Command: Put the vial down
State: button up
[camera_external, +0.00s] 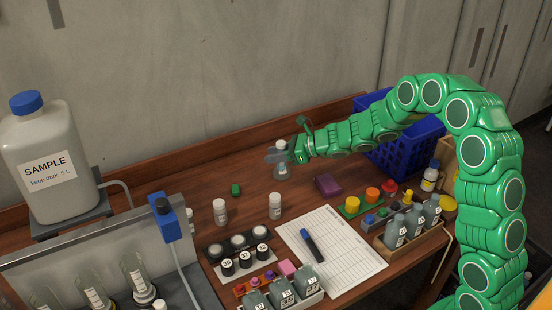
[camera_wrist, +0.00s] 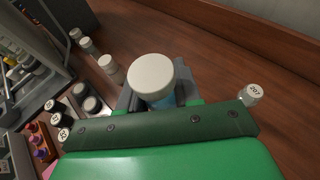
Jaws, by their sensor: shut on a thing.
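A white-capped vial (camera_external: 281,172) is held upright in my gripper (camera_external: 280,157), towards the back of the wooden table. In the wrist view its round white cap (camera_wrist: 151,74) fills the space between the fingers (camera_wrist: 154,96), with a bit of bluish body below the cap. My gripper is shut on this vial. The vial's base is close to the tabletop, but I cannot tell whether it touches. The fingers and cap hide much of its body.
Two white-capped vials, one left (camera_external: 219,211) and one nearer (camera_external: 275,206), stand in front. A green block (camera_external: 236,189) and a purple block (camera_external: 327,185) lie nearby. A blue crate (camera_external: 400,150) stands behind right. A vial marked 207 (camera_wrist: 251,94) shows in the wrist view.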

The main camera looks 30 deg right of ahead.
jog(key=s+d+f+m+t+h, duration=0.2)
jog(key=d+f+m+h, duration=0.1)
jog(key=d, duration=1.1)
jog(key=s+d+f+m+t+h, duration=0.1)
jog(key=d+f+m+h, duration=0.15)
jog(key=d, duration=1.15)
jog(key=shift+t, duration=0.3)
jog(key=shift+s+a+f, duration=0.1)
jog(key=shift+f, duration=1.8)
jog(key=shift+s+f, duration=0.1)
jog(key=shift+f, duration=1.75)
jog(key=shift+f, duration=0.15)
jog(key=o, duration=1)
jog(key=shift+o, duration=0.2)
